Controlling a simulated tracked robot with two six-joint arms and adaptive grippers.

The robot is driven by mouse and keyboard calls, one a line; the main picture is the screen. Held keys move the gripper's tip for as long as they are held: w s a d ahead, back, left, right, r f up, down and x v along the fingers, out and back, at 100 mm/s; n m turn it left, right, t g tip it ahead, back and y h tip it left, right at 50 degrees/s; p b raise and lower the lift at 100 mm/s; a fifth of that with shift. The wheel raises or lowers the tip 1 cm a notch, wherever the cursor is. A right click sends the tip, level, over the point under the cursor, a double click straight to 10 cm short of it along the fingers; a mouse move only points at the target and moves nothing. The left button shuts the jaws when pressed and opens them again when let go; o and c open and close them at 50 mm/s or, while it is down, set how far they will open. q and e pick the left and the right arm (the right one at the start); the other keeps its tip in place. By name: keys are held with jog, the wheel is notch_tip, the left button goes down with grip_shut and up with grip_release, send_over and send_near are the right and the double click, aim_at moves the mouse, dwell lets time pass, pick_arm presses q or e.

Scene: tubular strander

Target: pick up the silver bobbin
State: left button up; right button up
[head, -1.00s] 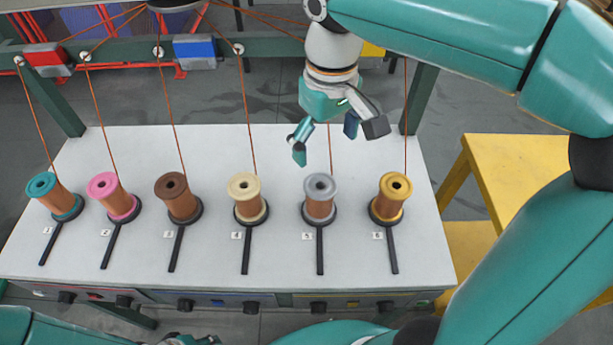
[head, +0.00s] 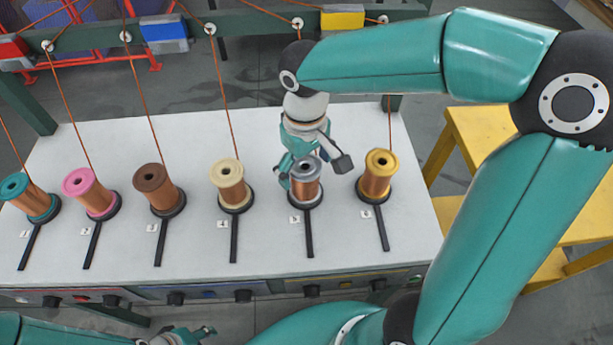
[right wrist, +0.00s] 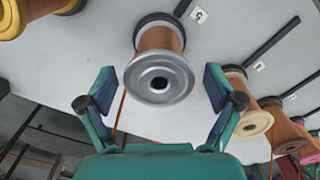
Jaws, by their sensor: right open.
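The silver bobbin (head: 305,186), wound with copper wire, stands on a black holder at number 5 on the white table (head: 275,258). My right gripper (head: 313,170) is open just behind it, one finger at its left and one at its right. In the right wrist view the silver bobbin (right wrist: 160,78) sits between the spread fingers of the right gripper (right wrist: 158,88), with a gap on both sides. My left gripper (head: 185,336) shows only partly at the bottom edge; its jaws are unclear.
The gold bobbin (head: 377,176) stands close at the right and the cream bobbin (head: 230,184) at the left. Brown (head: 160,190), pink (head: 90,193) and teal (head: 30,198) bobbins stand farther left. Wires run up to the green beam. A yellow table (head: 480,130) is at the right.

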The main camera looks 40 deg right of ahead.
jog(key=shift+f, duration=1.6)
jog(key=shift+c, duration=0.3)
jog(key=shift+w+r, duration=0.1)
grip_shut()
